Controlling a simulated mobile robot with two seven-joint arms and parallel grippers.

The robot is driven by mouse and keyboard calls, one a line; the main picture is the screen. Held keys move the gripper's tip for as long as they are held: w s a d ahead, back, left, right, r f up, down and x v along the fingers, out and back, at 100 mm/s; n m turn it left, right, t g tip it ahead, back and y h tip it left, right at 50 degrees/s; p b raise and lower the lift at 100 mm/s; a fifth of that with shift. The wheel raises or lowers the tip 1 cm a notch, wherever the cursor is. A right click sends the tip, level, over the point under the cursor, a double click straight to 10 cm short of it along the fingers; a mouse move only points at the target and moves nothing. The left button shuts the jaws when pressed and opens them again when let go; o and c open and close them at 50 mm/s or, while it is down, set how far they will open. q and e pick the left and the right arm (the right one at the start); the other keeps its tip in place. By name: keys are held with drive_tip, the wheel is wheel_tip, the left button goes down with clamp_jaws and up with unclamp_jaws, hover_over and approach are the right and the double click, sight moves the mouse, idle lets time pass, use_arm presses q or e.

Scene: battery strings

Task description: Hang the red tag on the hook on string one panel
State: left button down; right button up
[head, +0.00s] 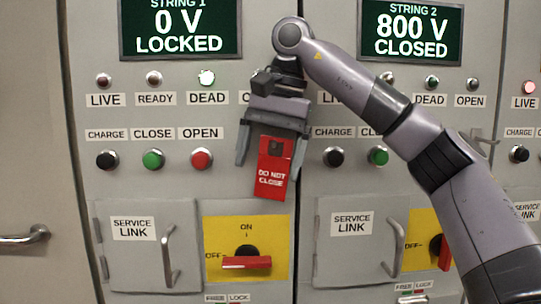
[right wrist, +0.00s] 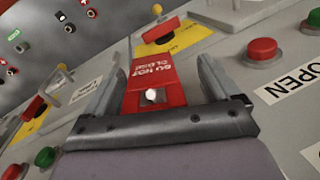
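The red tag (head: 272,178), lettered DO NOT CLOSE, is upright but slightly tilted in front of the right edge of the string one panel (head: 120,200). A small dark piece shows on its upper part; I cannot tell whether this is the hook. My right gripper (head: 270,160) points down over the tag, its fingers spread wide on either side. In the right wrist view the tag (right wrist: 153,75) lies between the fingers with gaps at both sides, and a small white spot shows on it. My left gripper is out of view.
The string one display (head: 180,30) reads 0 V LOCKED. Its red OPEN button (head: 202,158) is left of my gripper. A yellow switch plate (head: 215,225) with a red handle (head: 246,263) is below. The string two panel (head: 320,180) lies behind my right arm.

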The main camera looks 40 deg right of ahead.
drive_tip(key=shift+w+d, duration=0.15)
drive_tip(key=shift+d, duration=0.1)
drive_tip(key=shift+v, duration=3.35)
drive_tip(key=shift+a+r, duration=0.2)
drive_tip(key=shift+r, duration=0.1)
